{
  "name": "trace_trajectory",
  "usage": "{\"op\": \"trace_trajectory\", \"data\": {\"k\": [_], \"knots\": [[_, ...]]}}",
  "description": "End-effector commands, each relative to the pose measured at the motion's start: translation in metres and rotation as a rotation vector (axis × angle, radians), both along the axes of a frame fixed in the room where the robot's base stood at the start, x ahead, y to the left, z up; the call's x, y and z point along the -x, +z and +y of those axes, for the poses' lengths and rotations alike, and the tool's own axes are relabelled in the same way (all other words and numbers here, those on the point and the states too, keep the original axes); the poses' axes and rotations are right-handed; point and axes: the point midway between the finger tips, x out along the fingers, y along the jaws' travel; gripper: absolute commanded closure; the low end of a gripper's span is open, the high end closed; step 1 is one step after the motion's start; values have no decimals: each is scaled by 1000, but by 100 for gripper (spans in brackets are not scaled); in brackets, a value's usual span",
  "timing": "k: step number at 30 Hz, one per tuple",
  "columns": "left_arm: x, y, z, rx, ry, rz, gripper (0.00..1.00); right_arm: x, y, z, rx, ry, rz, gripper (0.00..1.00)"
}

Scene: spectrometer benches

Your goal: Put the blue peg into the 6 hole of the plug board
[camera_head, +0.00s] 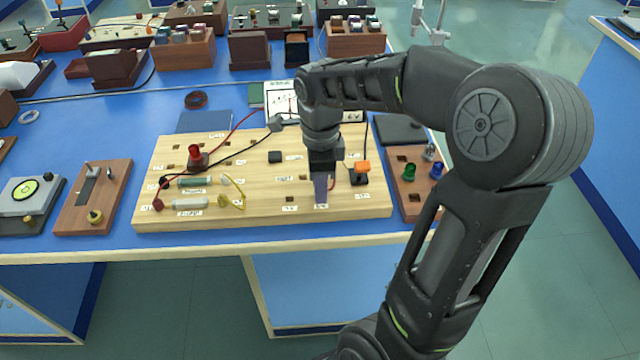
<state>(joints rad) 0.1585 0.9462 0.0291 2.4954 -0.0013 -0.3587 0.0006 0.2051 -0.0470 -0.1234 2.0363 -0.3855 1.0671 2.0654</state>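The wooden plug board (245,150) lies on the blue bench, with small labels, square holes and fitted parts on it. A blue peg (437,170) stands in a small brown block to the right of the board, beside a green peg (409,172). My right gripper (321,200) points down over the right-front part of the board, apart from the blue peg. Its grey-blue fingers look close together, but whether they are shut or hold anything is unclear. The gripper hides part of the board, and I cannot read which hole is 6. My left gripper is out of view.
A red plug (195,156), leads and an orange-topped part (362,168) stand up from the board. The brown block (408,207) is close to my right forearm. Wooden boxes (183,52) line the back.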

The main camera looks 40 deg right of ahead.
Motion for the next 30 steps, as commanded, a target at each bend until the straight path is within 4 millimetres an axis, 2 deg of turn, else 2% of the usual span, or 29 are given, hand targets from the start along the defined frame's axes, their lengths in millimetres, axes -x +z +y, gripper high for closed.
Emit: {"op": "trace_trajectory", "data": {"k": [1,6,17,30], "knots": [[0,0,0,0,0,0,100,0,0,0,0,0,0,70],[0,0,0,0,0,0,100,0,0,0,0,0,0,57],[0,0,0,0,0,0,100,0,6,0,1,0,-1,57],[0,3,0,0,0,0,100,-1,71,0,0,0,-4,57]]}}
